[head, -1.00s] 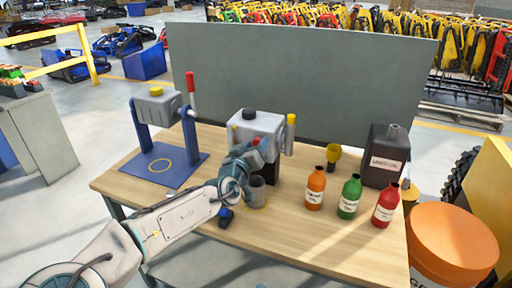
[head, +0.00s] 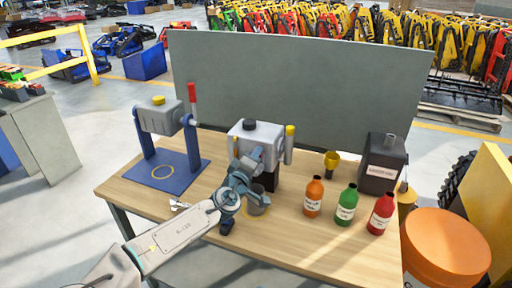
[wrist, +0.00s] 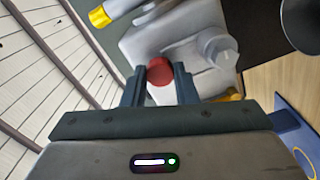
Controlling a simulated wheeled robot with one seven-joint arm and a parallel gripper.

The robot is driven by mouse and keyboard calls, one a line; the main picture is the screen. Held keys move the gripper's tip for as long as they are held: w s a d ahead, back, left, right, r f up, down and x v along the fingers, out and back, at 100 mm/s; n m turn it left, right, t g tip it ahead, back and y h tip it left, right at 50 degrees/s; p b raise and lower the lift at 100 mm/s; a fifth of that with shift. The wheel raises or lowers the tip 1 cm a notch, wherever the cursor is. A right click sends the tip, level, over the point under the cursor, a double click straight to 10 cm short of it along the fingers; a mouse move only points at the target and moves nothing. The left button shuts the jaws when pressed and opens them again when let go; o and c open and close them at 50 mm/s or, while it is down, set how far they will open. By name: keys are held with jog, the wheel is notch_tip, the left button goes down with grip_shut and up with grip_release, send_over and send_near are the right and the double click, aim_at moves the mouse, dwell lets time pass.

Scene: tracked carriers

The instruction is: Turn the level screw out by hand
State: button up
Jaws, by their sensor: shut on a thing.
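The level screw (wrist: 159,70) has a round red head and is on the grey gear housing (wrist: 195,30). In the wrist view my gripper (wrist: 160,80) has one finger on each side of the red head and is shut on it. In the head view my gripper (head: 256,157) is at the front face of the housing (head: 262,135), which has a black cap on top. The red head is hidden there behind the gripper. I cannot tell how far the screw is out.
A grey cup (head: 257,204) stands below my gripper. Orange (head: 313,198), green (head: 346,206) and red (head: 381,214) bottles, a yellow funnel cup (head: 331,164) and a dark can (head: 382,165) are to the right. A blue stand (head: 160,178) is left. The front right tabletop is clear.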

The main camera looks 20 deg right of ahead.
jog(key=shift+n, duration=1)
jog(key=shift+p, duration=0.3)
jog(key=n+p, duration=0.1)
jog(key=n, duration=0.2)
jog(key=shift+r+p, duration=0.25)
jog(key=shift+p, duration=0.1)
jog(key=n+p, duration=0.1)
jog(key=n, duration=0.2)
jog(key=shift+n+p, duration=0.3)
jog(key=shift+p, duration=0.1)
jog(key=n+p, duration=0.1)
jog(key=n, duration=0.1)
jog(key=shift+f+n, duration=0.1)
jog(key=shift+n, duration=0.2)
jog(key=o, duration=0.9)
jog(key=shift+f, duration=0.15)
